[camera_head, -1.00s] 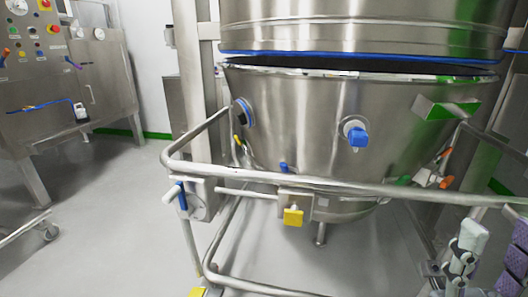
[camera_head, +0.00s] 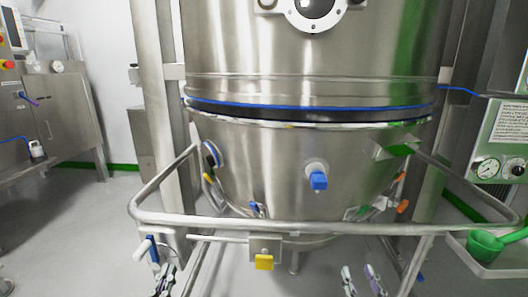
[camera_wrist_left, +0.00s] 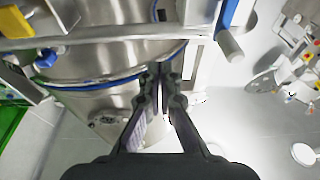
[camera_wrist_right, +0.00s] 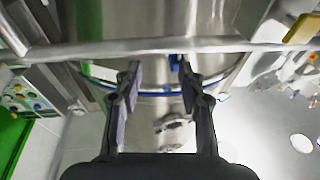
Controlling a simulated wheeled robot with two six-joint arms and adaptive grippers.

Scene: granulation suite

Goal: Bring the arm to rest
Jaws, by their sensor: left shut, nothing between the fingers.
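My left gripper (camera_head: 163,281) is at the bottom edge of the head view, left of centre, below the cart's tubular rail. In the left wrist view its fingers (camera_wrist_left: 160,88) are together and empty. My right gripper (camera_head: 362,281) is at the bottom edge, right of centre, with its two fingers apart. In the right wrist view the fingers (camera_wrist_right: 156,78) are spread with nothing held between them. Most of both arms is out of the head view.
A steel bowl (camera_head: 260,165) on a cart stands ahead under a large vessel (camera_head: 310,60). The cart's rail (camera_head: 300,224) crosses in front, with a yellow knob (camera_head: 264,262). At right is a tray (camera_head: 490,268) with a green scoop (camera_head: 487,245). Floor shows at left.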

